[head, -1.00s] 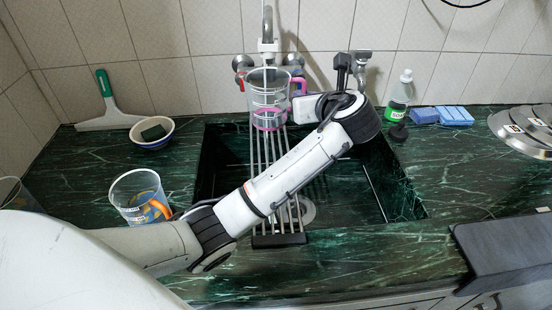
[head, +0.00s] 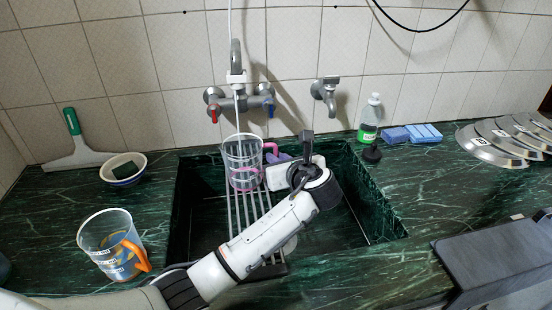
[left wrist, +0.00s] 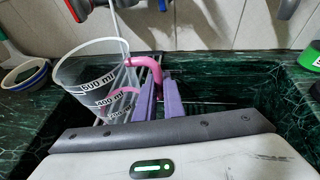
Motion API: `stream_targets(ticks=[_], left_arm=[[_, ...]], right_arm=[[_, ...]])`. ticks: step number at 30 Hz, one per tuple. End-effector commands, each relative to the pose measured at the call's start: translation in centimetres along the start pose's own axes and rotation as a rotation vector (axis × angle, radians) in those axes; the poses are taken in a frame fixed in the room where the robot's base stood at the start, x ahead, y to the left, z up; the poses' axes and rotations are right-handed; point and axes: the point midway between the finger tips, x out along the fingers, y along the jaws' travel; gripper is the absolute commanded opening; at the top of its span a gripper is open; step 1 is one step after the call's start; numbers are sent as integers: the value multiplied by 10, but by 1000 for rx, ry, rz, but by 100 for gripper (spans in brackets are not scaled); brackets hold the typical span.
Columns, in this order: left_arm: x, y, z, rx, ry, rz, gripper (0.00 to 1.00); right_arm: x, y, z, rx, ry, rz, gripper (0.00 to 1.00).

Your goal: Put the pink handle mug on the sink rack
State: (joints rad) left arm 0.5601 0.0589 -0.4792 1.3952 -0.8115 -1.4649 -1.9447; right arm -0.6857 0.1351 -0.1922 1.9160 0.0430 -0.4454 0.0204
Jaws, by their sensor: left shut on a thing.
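The clear measuring mug with a pink handle (head: 243,160) is upright over the far end of the metal sink rack (head: 247,212). I cannot tell whether its base touches the bars. My left gripper (head: 277,160) reaches it from the right and is shut on the pink handle. In the left wrist view, the mug (left wrist: 92,75) stands left of the purple fingers (left wrist: 158,97), with its pink handle between them. The rack lies partly behind the mug and under my left arm. My right gripper is not in view.
A grey faucet (head: 237,75) with a thin spout rises just behind the mug. An orange-handled mug (head: 112,243), a bowl (head: 123,169) and a squeegee (head: 78,150) stand left of the sink. A soap bottle (head: 370,120), blue sponges (head: 424,133) and several lids (head: 490,145) are right.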

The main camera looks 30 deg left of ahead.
Motion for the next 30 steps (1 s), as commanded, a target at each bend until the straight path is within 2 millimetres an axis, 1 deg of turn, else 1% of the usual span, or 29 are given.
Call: stream_targets(ticks=[2,3,6,17,20,23,27,30], left_arm=[[1,0,-1,1,0,0,0],[1,0,-2,1,0,0,12],[1,0,-2,1,0,0,27],[-1,0,1,-1,0,-1,27],[-14,-1,1,1,0,-3,27],[-34,-1,2,-2,1,-4,27],[-65,-1,1,-2,2,-4,27],[-86,-1,1,-1,2,-3,27]], right_arm=[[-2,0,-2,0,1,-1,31],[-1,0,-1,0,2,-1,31],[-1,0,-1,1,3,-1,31],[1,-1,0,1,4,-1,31],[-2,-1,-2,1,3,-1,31],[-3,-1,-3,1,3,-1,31],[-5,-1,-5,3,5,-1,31],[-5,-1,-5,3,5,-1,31]])
